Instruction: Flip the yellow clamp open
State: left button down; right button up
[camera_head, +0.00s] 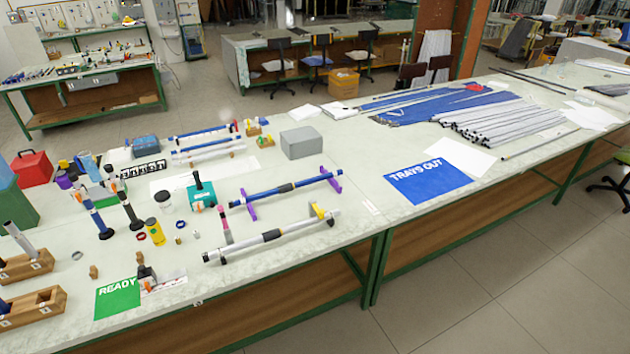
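A small yellow clamp (318,211) sits at the right end of a grey-white rod (290,229) with a dark band, near the front of the long table. The clamp touches or straddles the rod end; at this size I cannot tell whether its lever is open or closed. A pink upright piece (226,230) stands by the rod's left part. Neither of my grippers is in view.
A blue rod (285,189) lies on purple supports behind the grey-white rod. A grey box (301,142), a blue "TRAYS OUT" sheet (430,184), a green "READY" sheet (117,299) and wooden holders (32,306) are on the table. Bare tabletop lies right of the clamp.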

aim_at(320, 214)
jog(key=u, duration=0.55)
jog(key=i, duration=1)
jog(key=z, duration=0.35)
